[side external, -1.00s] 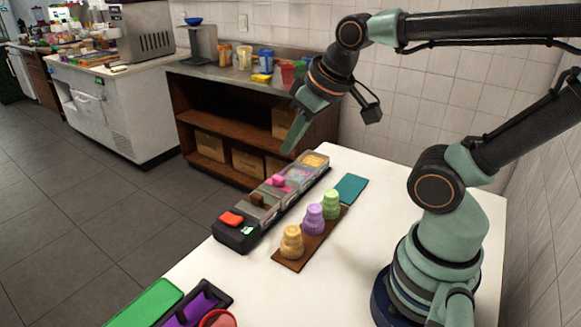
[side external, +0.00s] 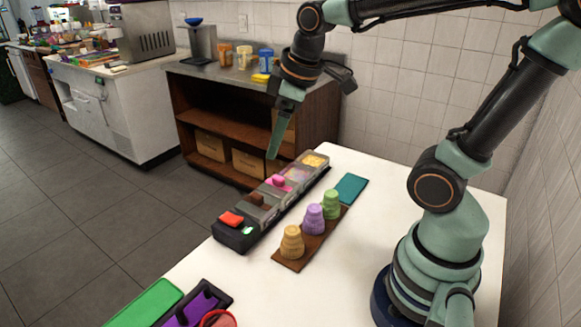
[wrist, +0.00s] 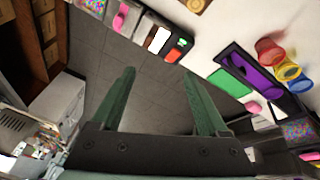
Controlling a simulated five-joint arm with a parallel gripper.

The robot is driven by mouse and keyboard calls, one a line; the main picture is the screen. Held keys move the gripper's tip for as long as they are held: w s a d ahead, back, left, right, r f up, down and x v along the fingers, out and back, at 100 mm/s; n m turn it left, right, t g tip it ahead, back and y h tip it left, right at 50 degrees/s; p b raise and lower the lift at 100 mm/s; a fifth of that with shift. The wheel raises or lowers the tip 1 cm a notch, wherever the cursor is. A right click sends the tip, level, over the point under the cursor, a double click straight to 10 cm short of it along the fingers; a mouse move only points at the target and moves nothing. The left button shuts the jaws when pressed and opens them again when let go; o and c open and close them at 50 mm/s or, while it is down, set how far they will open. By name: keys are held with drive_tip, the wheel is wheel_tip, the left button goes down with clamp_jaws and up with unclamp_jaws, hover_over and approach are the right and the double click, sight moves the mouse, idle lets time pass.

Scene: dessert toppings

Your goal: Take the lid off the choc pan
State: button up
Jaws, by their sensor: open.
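The topping rack (side external: 222,237) is a long dark holder with several pans in a row on the white table. The choc pan's lid (side external: 257,199) looks grey with a small brown handle, between the red-handled lid (side external: 231,218) and the pink-handled lid (side external: 277,182). The lid seems to be on its pan. In the wrist view the brown handle (wrist: 158,39) shows near the top, beside the red one. My gripper (side external: 272,154) is open and empty, pointing down, above and apart from the rack. Both fingers show spread in the wrist view (wrist: 159,73), over the floor.
A green mat (side external: 146,303) and a dark tray with purple inside (side external: 203,305) lie at the front.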

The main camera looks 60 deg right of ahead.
drive_tip(key=w+d+f+n+g, duration=0.1)
drive_tip(key=w+f+n+g, duration=0.1)
drive_tip(key=w+n, duration=0.35)
drive_tip(key=n+g, duration=0.2)
drive_tip(key=n, duration=0.5)
hover_over(257, 195)
wheel_tip(257, 195, down, 6)
wheel_tip(257, 195, down, 11)
drive_tip(key=shift+f, duration=0.1)
clamp_jaws()
